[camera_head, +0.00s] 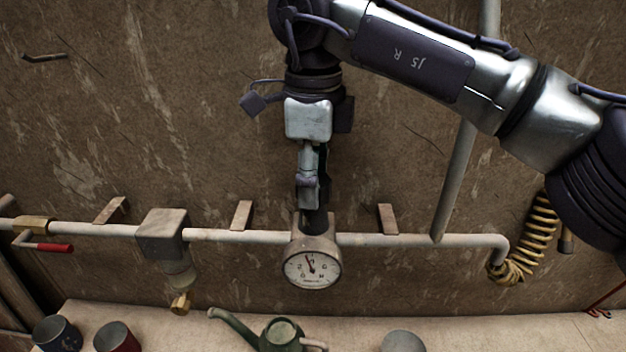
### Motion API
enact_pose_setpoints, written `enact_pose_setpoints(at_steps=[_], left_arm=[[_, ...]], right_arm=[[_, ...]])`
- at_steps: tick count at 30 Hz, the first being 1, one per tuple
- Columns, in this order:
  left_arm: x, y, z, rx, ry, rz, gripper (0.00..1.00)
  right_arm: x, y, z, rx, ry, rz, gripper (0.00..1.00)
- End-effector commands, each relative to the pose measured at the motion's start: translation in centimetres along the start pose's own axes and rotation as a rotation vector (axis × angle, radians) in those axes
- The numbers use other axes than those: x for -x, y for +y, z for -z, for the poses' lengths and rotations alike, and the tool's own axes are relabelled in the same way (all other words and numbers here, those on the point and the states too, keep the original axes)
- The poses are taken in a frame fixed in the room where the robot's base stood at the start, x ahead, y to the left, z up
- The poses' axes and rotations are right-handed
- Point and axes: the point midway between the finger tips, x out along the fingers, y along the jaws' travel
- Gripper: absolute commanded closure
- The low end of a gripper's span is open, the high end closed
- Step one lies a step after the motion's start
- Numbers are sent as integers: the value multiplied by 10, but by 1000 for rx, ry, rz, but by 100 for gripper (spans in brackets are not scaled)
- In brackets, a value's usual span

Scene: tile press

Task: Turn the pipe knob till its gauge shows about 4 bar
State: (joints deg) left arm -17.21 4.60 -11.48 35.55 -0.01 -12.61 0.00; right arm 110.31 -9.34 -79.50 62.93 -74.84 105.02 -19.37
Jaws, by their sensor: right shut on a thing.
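The round white pressure gauge (312,269) sits on the front of a regulator body (316,243) in the middle of the pipe (252,237). Its dark needle points up and slightly left; the dial figures are too small to read surely. My right gripper (314,208) points down from above and is shut on the dark pipe knob (316,222) on top of the regulator. The fingers hide much of the knob. My left gripper is not in view.
A filter unit (162,235) and a red-handled valve (53,247) sit on the pipe to the left. A coiled yellow hose (537,232) hangs at right. Below, a bench (220,334) holds a green watering can (281,335) and several cans.

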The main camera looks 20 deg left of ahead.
Motion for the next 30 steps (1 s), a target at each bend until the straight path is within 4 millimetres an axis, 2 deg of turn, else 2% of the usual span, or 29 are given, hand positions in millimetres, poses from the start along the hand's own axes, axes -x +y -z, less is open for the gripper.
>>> enact_pose_setpoints(at_steps=[20,21,24,30], left_arm=[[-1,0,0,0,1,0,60],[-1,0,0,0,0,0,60],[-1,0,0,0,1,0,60],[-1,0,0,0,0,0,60]], right_arm=[[2,-1,0,-59,-2,4,86],[2,-1,0,-59,-2,4,45],[2,-1,0,-58,-2,3,28],[1,0,0,-57,-1,1,26]])
